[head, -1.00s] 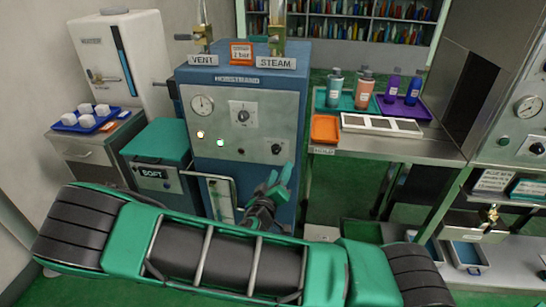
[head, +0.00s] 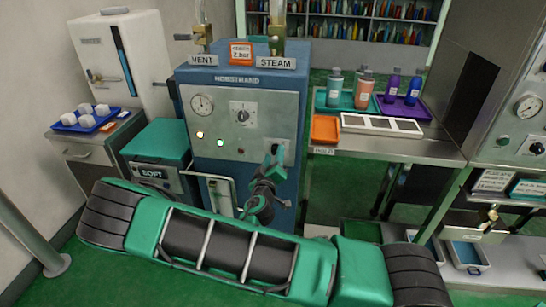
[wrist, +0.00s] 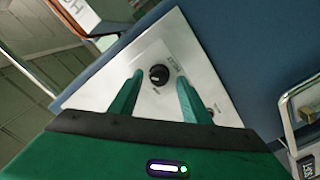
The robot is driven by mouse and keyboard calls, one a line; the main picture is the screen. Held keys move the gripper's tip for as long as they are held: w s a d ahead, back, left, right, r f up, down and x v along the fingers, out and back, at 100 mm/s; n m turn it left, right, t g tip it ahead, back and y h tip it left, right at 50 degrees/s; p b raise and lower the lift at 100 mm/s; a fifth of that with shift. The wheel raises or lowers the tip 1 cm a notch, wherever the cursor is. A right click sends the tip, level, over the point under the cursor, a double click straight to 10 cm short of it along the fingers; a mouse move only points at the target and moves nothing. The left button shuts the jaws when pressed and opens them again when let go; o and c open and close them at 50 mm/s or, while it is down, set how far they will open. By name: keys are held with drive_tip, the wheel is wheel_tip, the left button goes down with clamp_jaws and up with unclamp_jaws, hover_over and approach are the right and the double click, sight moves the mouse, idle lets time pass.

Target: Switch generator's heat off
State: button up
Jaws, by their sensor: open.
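The generator (head: 232,185) is a blue cabinet with a grey control panel (head: 221,112), a gauge and a dial in the middle. In the wrist view a black round knob (wrist: 159,75) sits on the silver panel, with a label beside it that seems to read HEAT. My gripper (wrist: 159,78) is open, its two green fingers on either side of the knob in that view. Whether they touch it I cannot tell. In the head view my gripper (head: 276,154) is at the panel's lower right and hides the knob there.
Two small lights (head: 220,143) glow at the panel's lower left. A bent metal handle (head: 216,179) sticks out below the panel. A teal box (head: 158,143) marked SOFT stands at the left. A steel table (head: 400,150) with trays and bottles stands at the right.

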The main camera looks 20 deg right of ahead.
drive_tip(key=shift+w+d, duration=0.25)
drive_tip(key=shift+w, duration=0.1)
drive_tip(key=shift+c, duration=0.3)
drive_tip(key=c, duration=1)
